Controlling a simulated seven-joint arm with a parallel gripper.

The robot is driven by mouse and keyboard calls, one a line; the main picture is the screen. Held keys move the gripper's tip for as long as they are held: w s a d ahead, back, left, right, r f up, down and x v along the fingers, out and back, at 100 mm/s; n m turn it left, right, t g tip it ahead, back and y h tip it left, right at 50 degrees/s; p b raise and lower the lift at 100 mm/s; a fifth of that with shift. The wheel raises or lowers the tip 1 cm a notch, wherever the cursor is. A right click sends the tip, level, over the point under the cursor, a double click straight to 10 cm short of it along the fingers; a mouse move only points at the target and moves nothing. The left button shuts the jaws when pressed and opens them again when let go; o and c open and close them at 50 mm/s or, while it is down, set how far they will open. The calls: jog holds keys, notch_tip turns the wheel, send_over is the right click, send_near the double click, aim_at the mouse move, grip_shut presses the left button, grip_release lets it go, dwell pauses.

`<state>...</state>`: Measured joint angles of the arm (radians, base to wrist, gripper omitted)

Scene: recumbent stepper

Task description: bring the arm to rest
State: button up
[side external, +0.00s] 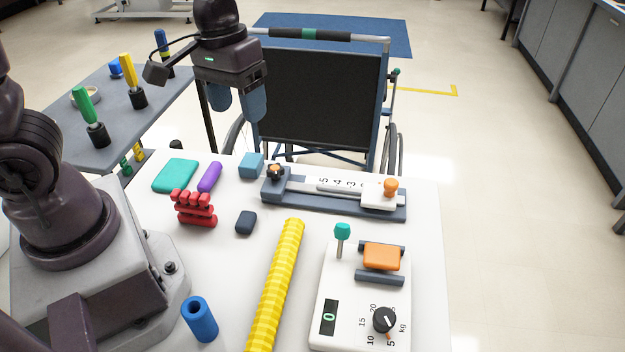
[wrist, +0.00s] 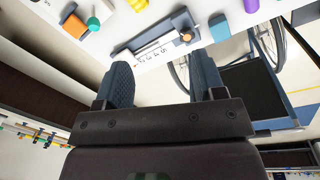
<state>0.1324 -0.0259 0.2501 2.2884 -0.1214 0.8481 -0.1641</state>
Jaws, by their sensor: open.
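My gripper (side external: 237,103) hangs above the far edge of the white table, in front of the wheelchair's black backrest in the side view. Its two blue fingers are apart with nothing between them. In the wrist view my gripper (wrist: 163,84) also shows spread fingers and an empty gap. The numbered slider device (side external: 335,210), with its orange knob (side external: 391,185), lies on the table below and to the right of my gripper. It also shows beyond the fingers in the wrist view (wrist: 155,50).
The white table holds a resistance box (side external: 340,312), a yellow ribbed rod (side external: 274,285), a blue cylinder (side external: 199,320), red grips (side external: 194,208), a teal block (side external: 175,175) and a purple piece (side external: 209,177). The wheelchair (side external: 320,95) stands behind. A grey side table (side external: 150,135) is at left.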

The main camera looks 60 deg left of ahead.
jog(key=s+d+r+m+t+y, duration=0.1)
jog(key=s+r+m+t, duration=0.3)
jog(key=s+r, duration=0.3)
notch_tip(320, 180, up, 3)
jog(key=shift+s+d+r+t, duration=0.1)
jog(key=shift+s+d+t, duration=0.2)
jog(key=shift+s+t, duration=0.15)
dwell(6.7)
